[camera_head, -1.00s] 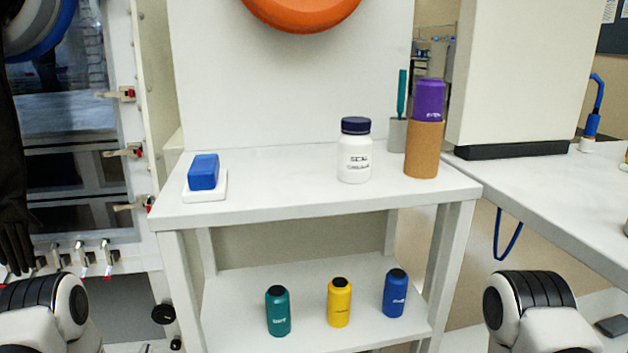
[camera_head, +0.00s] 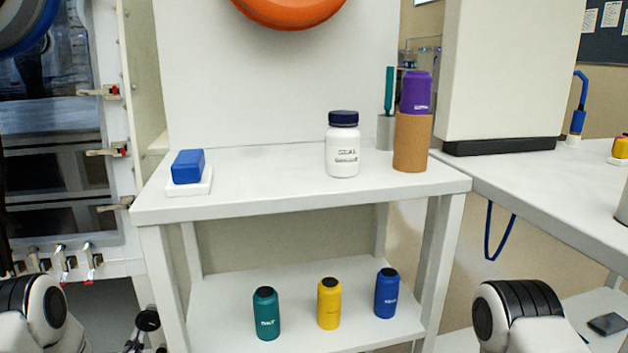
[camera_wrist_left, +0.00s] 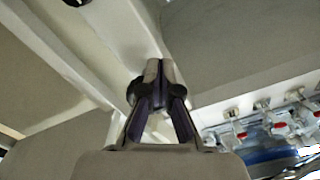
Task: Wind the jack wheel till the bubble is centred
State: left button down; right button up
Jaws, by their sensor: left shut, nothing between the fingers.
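I see no jack wheel or bubble that I can identify for sure. An orange round thing (camera_head: 290,8) on the pale upright panel is cut off by the top edge of the head view; I cannot tell whether it is a wheel. My left gripper (camera_wrist_left: 155,75) shows in the left wrist view with its fingers together and nothing between them. Pale frame surfaces lie behind it. In the head view I cannot clearly make out its fingers. My right gripper is out of view; only part of my right arm shows at lower right.
A white table (camera_head: 280,196) holds a blue block (camera_head: 188,166), a white bottle (camera_head: 343,150) and a purple bottle (camera_head: 416,92) in a brown holder (camera_head: 412,143). Teal (camera_head: 266,313), yellow (camera_head: 329,303) and blue (camera_head: 387,293) bottles stand on its lower shelf. A counter (camera_head: 550,195) stands at right.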

pick_arm(q)
jog(key=shift+d+r, duration=0.1)
jog(key=shift+w+d+f+p, duration=0.15)
jog(key=shift+d+f+p, duration=0.05)
jog(key=shift+d+p, duration=0.3)
dwell(0.3)
jog(key=f+p+v, duration=0.1)
jog(key=p+v, duration=0.2)
jog(key=v, duration=0.3)
jog(key=shift+p, duration=0.3)
jog(key=shift+a, duration=0.1)
jog(key=shift+f, duration=0.1)
dwell(0.6)
